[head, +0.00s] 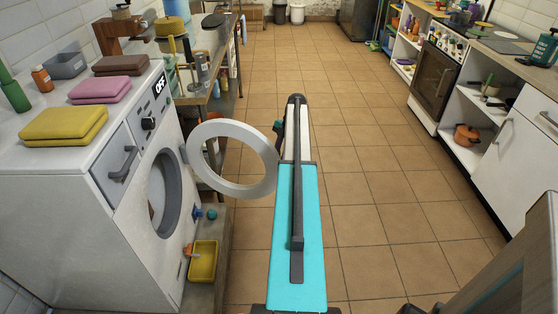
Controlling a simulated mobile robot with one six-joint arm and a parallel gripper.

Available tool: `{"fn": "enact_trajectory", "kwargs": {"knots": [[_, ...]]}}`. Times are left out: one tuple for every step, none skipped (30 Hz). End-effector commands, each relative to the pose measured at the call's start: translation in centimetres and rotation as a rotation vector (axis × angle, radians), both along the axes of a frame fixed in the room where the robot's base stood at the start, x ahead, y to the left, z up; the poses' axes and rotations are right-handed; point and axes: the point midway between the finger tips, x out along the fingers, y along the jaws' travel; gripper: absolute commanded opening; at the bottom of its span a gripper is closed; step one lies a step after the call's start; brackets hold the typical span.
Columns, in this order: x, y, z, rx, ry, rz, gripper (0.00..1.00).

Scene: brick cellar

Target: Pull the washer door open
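The white washer (70,205) stands at the left, with its grey-rimmed round opening (176,205) uncovered. Its ring-shaped door (232,187) is swung wide open, standing out to the right from the hinge on the opening's far side. My arm reaches forward through the middle of the view, just right of the door. A small dark part of my gripper (279,128) shows beside the arm's far end, close to the door's right edge. The fingers are mostly hidden, and I cannot tell whether they touch the door.
Folded yellow (64,123), pink (100,89) and brown cloths lie on the washer. A yellow bin (203,262) sits on the low ledge beside it. A cluttered bench (205,85) stands beyond. Counters and an oven (434,82) line the right. The tiled floor between is clear.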

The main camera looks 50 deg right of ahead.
Motion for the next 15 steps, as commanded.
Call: {"fn": "enact_trajectory", "kwargs": {"knots": [[0.0, -0.3, 0.5, -0.001, 0.0, -0.001, 0.26], [0.0, -0.5, 0.8, -0.001, 0.0, -0.001, 0.26], [-0.1, -0.7, 1.3, -0.002, -0.001, -0.002, 0.26], [-0.1, -0.9, 1.7, -0.002, -0.001, -0.002, 0.26], [-0.1, -1.0, 2.1, -0.002, -0.001, -0.002, 0.26], [-0.2, -1.3, 2.7, -0.002, -0.001, -0.002, 0.26], [-0.2, -1.5, 3.1, -0.002, -0.001, -0.002, 0.26], [-0.2, -1.7, 3.6, -0.002, -0.001, -0.002, 0.26], [-0.3, -1.9, 4.2, -0.002, -0.001, -0.002, 0.26], [-0.3, -2.1, 4.7, -0.002, 0.0, -0.001, 0.26], [-0.3, -2.3, 5.1, -0.002, 0.0, -0.001, 0.26], [-0.4, -2.5, 5.7, -0.002, 0.0, -0.001, 0.26], [-0.4, -2.7, 6.2, -0.002, 0.0, -0.001, 0.26], [-0.4, -2.9, 6.6, -0.002, 0.0, -0.001, 0.26], [-0.5, -3.1, 7.3, -0.002, 0.0, -0.001, 0.26]]}}
